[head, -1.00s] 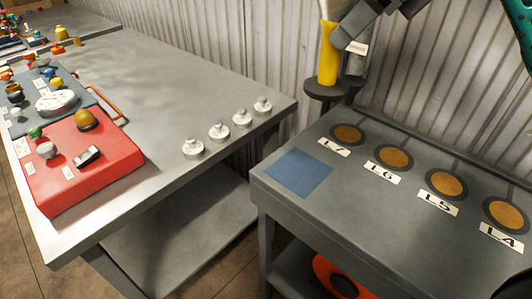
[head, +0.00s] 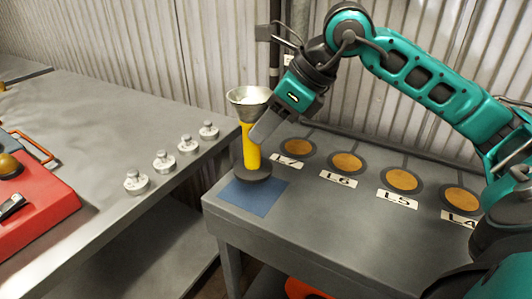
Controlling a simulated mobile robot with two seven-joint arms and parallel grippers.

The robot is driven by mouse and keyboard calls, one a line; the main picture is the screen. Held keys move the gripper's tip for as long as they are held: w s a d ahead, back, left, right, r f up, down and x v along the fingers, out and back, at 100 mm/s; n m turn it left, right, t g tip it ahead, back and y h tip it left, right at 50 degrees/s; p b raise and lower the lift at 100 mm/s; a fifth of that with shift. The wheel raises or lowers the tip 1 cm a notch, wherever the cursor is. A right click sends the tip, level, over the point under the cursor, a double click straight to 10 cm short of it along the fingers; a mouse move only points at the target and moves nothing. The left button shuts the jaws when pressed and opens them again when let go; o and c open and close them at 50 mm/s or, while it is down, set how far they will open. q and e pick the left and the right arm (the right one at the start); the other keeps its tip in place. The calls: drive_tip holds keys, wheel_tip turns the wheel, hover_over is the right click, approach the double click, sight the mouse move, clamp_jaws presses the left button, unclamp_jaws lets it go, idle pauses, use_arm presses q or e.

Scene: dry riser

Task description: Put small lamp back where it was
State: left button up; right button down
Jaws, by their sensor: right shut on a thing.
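The small lamp has a yellow body (head: 251,152), a flared silver top (head: 249,100) and a round dark base. It stands upright over the back part of a blue square (head: 251,199) on the grey bench at the right. I cannot tell whether its base touches the square. My right gripper (head: 262,132) reaches in from the upper right and is shut on the lamp just below its flared top. The fingers hide part of the lamp's neck. My left gripper is not in view.
Round orange discs (head: 348,163) with labels L7 to L4 lie in a row right of the lamp. Another grey table (head: 90,130) at the left holds several small metal knobbed pieces (head: 165,161) and a red box (head: 35,215). A corrugated wall stands behind.

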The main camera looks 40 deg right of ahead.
sight(260, 153)
drive_tip(key=shift+f, duration=0.6)
wheel_tip(260, 153, down, 2)
drive_tip(key=shift+f+b, duration=0.2)
drive_tip(key=shift+b, duration=0.4)
drive_tip(key=shift+f, duration=0.35)
drive_tip(key=shift+f, duration=0.15)
drive_tip(key=c, duration=0.8)
unclamp_jaws()
